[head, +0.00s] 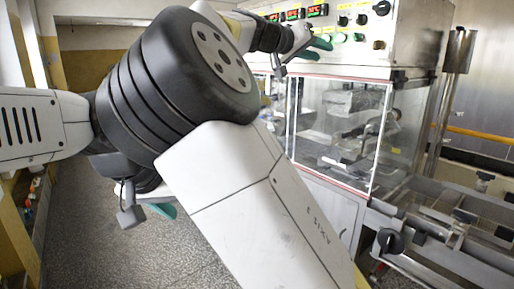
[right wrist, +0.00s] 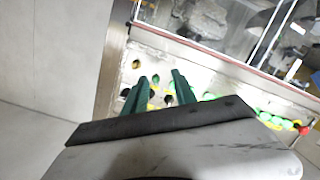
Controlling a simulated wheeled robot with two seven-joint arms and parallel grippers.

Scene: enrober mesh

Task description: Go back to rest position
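My right gripper (head: 319,50) is raised at the top middle of the head view, in front of the control panel (head: 412,30). Its two teal fingers also show in the right wrist view (right wrist: 160,76); they stand apart with nothing between them, so it is open. I cannot tell whether the fingertips touch the panel. My right arm crosses the middle of the head view, close to the camera. My left gripper (head: 162,208) is low on the left, mostly hidden behind my arm; only a bit of teal finger shows, so its opening cannot be judged.
The panel carries buttons, knobs and red displays (head: 317,10). Below it is a glass-walled machine chamber (head: 337,125). A metal conveyor frame (head: 440,225) with a dark knob (head: 390,241) extends at the right. Speckled floor (head: 90,235) is open at lower left.

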